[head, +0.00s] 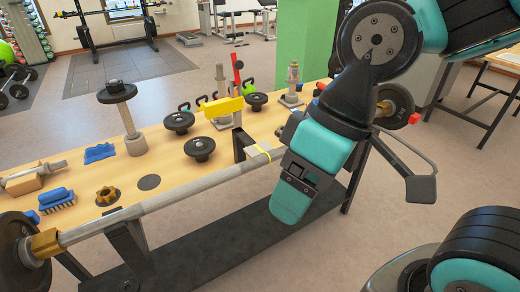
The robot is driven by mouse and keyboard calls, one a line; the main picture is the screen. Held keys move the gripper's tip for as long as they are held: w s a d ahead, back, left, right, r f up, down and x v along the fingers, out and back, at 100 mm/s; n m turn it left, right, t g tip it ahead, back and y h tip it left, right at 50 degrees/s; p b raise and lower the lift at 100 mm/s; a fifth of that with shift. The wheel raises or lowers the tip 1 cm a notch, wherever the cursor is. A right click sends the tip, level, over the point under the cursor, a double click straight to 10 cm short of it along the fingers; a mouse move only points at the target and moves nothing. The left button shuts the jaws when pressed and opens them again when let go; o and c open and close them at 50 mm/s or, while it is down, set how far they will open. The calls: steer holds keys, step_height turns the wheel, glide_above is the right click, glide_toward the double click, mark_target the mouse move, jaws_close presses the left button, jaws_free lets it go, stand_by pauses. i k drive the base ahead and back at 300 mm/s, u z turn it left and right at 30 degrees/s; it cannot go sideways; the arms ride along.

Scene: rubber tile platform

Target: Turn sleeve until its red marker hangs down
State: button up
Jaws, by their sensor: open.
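A long silver bar (180,197) lies along the near side of the wooden table. Its left end carries a brass-coloured sleeve (45,243) against a dark plate (17,255). At the far right end, past my arm, is another dark plate (398,98) with a yellow-brass part (384,109) and a small red block (414,118) pointing right. Whether that block is the sleeve's marker I cannot tell. My gripper (290,205) is open, in front of the bar's right half, pointing down and apart from both ends. My arm hides part of the bar.
The wooden table (170,165) holds weight plates (200,146), a dumbbell-like stand (125,110), a yellow block (222,107), a blue brush (57,198) and a brass star knob (107,196). A green pillar (305,45) stands behind. Dark metal legs and a black floor strip (215,250) lie below the bar.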

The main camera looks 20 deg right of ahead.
mark_target(402, 113)
steer(key=z, duration=1.25)
steer(key=k, duration=1.2)
steer(key=z, duration=0.8)
steer(key=i, duration=1.65)
steer(key=u, duration=0.7)
